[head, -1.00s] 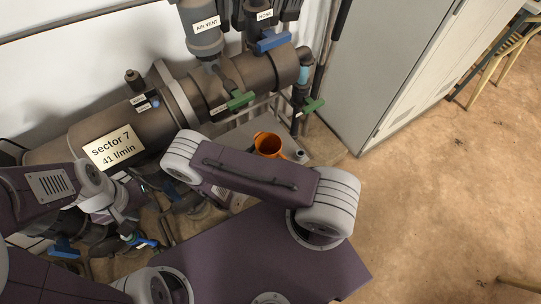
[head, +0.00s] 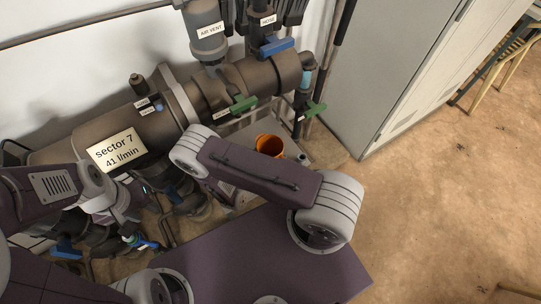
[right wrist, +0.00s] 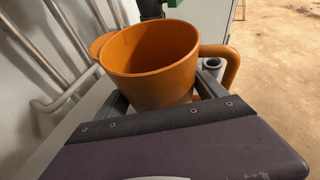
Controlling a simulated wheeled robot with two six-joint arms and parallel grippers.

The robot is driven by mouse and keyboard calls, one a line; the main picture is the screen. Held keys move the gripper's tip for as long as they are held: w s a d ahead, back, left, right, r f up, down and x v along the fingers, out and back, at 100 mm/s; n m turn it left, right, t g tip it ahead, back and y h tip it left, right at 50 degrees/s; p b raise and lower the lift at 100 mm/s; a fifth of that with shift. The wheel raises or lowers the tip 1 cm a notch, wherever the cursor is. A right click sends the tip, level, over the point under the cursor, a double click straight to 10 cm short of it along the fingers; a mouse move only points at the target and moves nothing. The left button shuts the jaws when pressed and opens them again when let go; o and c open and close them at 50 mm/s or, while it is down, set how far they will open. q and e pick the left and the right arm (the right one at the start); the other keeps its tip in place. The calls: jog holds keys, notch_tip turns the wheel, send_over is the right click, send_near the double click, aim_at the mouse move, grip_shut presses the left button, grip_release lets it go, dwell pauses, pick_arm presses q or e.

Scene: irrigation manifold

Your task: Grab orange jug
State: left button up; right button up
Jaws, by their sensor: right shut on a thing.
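The orange jug (head: 268,146) stands out beyond my right arm in the head view, below the green-handled valves, its lower part hidden by the arm. In the right wrist view the jug (right wrist: 150,65) is upright, with its open mouth facing up, its spout at left and its handle at right. My right gripper (right wrist: 160,100) is shut on the jug, with a finger on either side of its body. My left gripper (head: 128,225) is low at the left in the head view, among pipes and blue handles; its fingers are too unclear to read.
The big brown pipe with the sector 7 sign (head: 117,149) runs behind. Green valve handles (head: 243,104) hang close above the jug. A grey cabinet (head: 385,75) stands to the right of it. The brown floor (head: 450,190) at right is largely open.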

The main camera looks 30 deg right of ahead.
aim_at(276, 143)
notch_tip(276, 143, up, 4)
jog(key=p, duration=0.3)
jog(key=s+d+r+p, duration=0.2)
jog(key=s+r+p, duration=0.1)
jog(key=s+p, duration=0.1)
jog(key=s+d+r+p, duration=0.2)
jog(key=s+r+p, duration=0.1)
jog(key=s, duration=0.3)
jog(key=shift+s+d+p, duration=0.35)
jog(key=shift+s+p, duration=0.05)
jog(key=shift+p, duration=0.4)
